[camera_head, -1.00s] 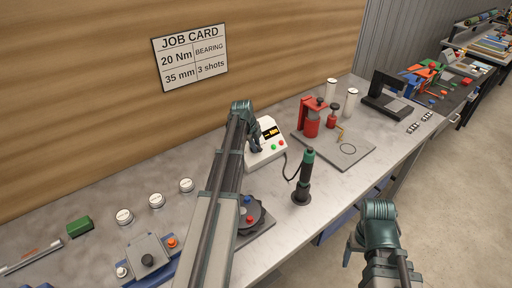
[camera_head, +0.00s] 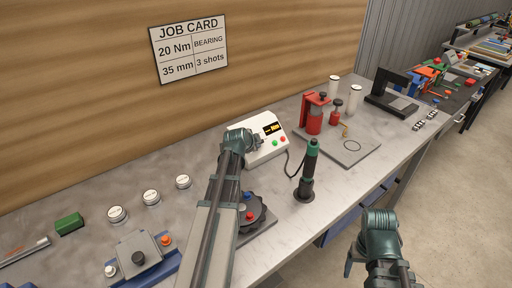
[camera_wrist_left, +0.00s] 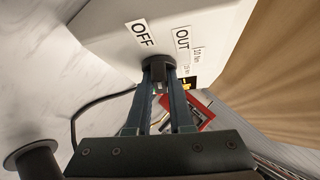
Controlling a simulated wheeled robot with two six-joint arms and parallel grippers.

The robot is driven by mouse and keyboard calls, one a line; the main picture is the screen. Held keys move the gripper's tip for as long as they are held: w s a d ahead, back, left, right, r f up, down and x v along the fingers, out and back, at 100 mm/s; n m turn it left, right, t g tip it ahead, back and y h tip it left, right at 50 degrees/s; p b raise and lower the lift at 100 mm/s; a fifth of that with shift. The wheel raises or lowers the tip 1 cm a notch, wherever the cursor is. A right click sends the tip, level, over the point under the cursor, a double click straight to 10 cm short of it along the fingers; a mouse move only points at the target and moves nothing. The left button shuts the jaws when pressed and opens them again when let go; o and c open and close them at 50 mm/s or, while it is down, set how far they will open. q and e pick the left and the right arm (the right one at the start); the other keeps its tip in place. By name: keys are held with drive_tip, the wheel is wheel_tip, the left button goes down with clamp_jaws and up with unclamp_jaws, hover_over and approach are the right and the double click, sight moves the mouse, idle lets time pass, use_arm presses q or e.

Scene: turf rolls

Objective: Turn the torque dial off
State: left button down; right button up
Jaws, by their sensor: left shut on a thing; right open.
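The white control box (camera_head: 270,135) with a small dark display stands on the bench, and my left gripper (camera_head: 257,142) is at its left part. In the left wrist view the black torque dial (camera_wrist_left: 159,61) sits on the box face (camera_wrist_left: 105,35) beside printed labels, "OFF" (camera_wrist_left: 142,34) and "OUT" (camera_wrist_left: 182,39). My left gripper (camera_wrist_left: 159,75) is shut on the dial there. The fingers partly hide the dial, and I cannot tell which label it points to. My right gripper (camera_head: 362,250) is open and empty, in front of the bench edge.
A black and green screwdriver tool (camera_head: 308,172) stands upright right of the box, with a cable between them. A red press (camera_head: 314,115) stands on a grey plate behind. A dark round fixture (camera_head: 252,212) is beside my left arm. A job card (camera_head: 189,47) hangs on the wall.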

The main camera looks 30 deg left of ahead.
use_arm(q)
drive_tip(key=shift+s+d+f+n+t+y+b, duration=0.1)
drive_tip(key=shift+s+f+n+t+y+b, duration=0.1)
drive_tip(key=shift+n+t+y+b, duration=0.45)
use_arm(e)
drive_tip(key=shift+f, duration=1)
use_arm(q)
drive_tip(key=shift+n, duration=0.45)
drive_tip(key=c, duration=0.8)
unclamp_jaws()
drive_tip(key=shift+w+r, duration=0.1)
